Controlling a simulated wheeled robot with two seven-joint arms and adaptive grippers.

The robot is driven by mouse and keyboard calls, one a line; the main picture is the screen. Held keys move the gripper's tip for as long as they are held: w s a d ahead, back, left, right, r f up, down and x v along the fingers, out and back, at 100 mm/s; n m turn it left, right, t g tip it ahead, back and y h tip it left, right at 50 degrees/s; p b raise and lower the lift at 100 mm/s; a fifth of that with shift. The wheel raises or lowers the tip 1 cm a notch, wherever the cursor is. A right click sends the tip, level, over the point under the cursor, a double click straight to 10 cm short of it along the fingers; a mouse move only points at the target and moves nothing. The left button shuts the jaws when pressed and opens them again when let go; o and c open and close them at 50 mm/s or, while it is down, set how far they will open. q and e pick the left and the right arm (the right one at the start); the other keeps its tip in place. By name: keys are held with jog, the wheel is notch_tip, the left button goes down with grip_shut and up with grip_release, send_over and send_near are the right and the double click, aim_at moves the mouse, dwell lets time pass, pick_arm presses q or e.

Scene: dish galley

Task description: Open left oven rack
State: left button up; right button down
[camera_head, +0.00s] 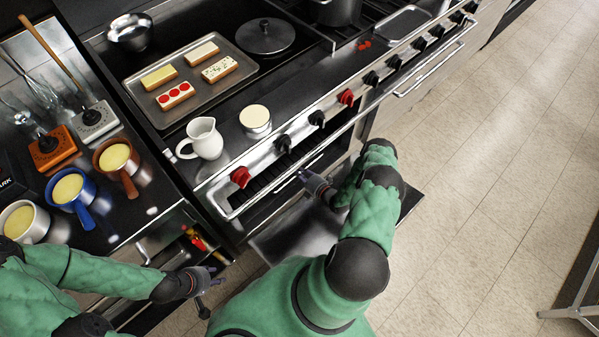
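The left oven (265,196) sits below the knobs and front rail of the range. Its door (300,238) is swung down, with the inner panel facing up. Thin bars of an oven rack (287,178) show in the dark opening, partly hidden by the rail. My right gripper (306,178) is at the opening, close to the rack's front; I cannot tell whether it touches the rack or how its fingers stand. My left gripper (213,287) is open and empty, beside an open drawer left of the oven.
The drawer (196,243) holds red and yellow items. A white pitcher (205,138), a tin (255,121) and a tray of loaf-shaped food (222,91) stand on the range. Mugs, including a blue one (72,191), stand on the left counter.

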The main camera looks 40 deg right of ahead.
jog(key=f+v, duration=0.1)
jog(key=v, duration=0.7)
jog(key=f+v, duration=0.2)
jog(key=v, duration=0.5)
jog(key=f+v, duration=0.1)
jog(key=v, duration=0.7)
jog(key=shift+s+f+p, duration=0.2)
jog(key=shift+s+p, duration=0.2)
jog(key=shift+s, duration=0.35)
jog(key=c, duration=1.2)
grip_release()
jog(key=v, duration=1.2)
